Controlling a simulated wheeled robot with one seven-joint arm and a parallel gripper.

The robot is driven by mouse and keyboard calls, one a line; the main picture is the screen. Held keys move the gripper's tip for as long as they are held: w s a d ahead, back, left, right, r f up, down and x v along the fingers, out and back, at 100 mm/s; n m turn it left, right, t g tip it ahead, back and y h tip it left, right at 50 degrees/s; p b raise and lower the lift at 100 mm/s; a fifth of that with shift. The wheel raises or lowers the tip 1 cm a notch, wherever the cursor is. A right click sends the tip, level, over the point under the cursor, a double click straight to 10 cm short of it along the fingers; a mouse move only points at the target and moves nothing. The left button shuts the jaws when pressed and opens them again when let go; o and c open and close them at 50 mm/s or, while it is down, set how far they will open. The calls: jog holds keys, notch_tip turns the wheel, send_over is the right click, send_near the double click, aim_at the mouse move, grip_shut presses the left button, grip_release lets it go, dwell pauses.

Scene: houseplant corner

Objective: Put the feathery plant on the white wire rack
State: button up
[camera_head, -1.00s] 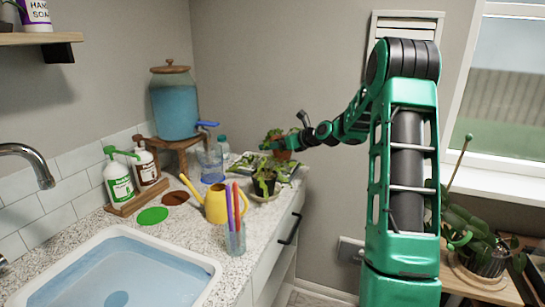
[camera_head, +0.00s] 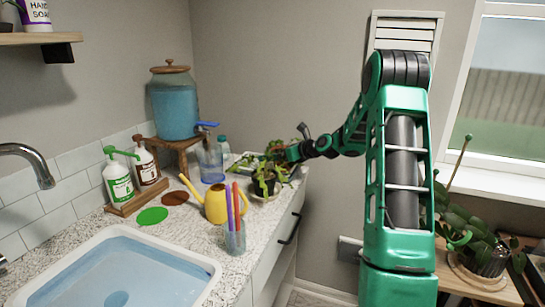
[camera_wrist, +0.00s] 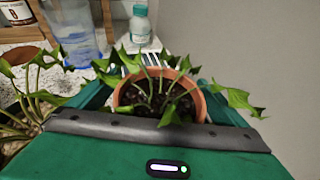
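My gripper (camera_wrist: 160,108) is shut on a terracotta pot (camera_wrist: 199,100) with a green, pointed-leaf plant (camera_wrist: 150,82); one green finger lies on each side of the pot. In the head view my gripper (camera_head: 288,153) is at the back right of the counter, with the plant's leaves beside it. White bars of the wire rack (camera_wrist: 152,58) show just beyond the pot in the wrist view. The pot's base is hidden, so I cannot tell whether it touches anything.
A small bottle (camera_wrist: 140,25) stands behind the rack.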

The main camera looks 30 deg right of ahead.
jog(key=v, duration=1.2)
jog(key=s+a+f+n+g+h, duration=0.25)
jog(key=s+a+n+g, duration=0.45)
jog(key=s+n, duration=0.5)
jog(key=s+a+f+n+g, duration=0.1)
jog(key=s+a+n+g, duration=0.2)
jog(key=s+n, duration=0.4)
jog(key=s+a+f+n+g, duration=0.1)
jog(key=s+a+n+g, duration=0.2)
jog(key=s, duration=2.2)
jog(key=a+n, duration=0.2)
jog(key=n, duration=0.2)
jog(key=shift+a+n+h, duration=0.2)
jog(key=shift+n+h, duration=0.1)
jog(key=shift+h, duration=0.05)
jog(key=shift+w, duration=0.1)
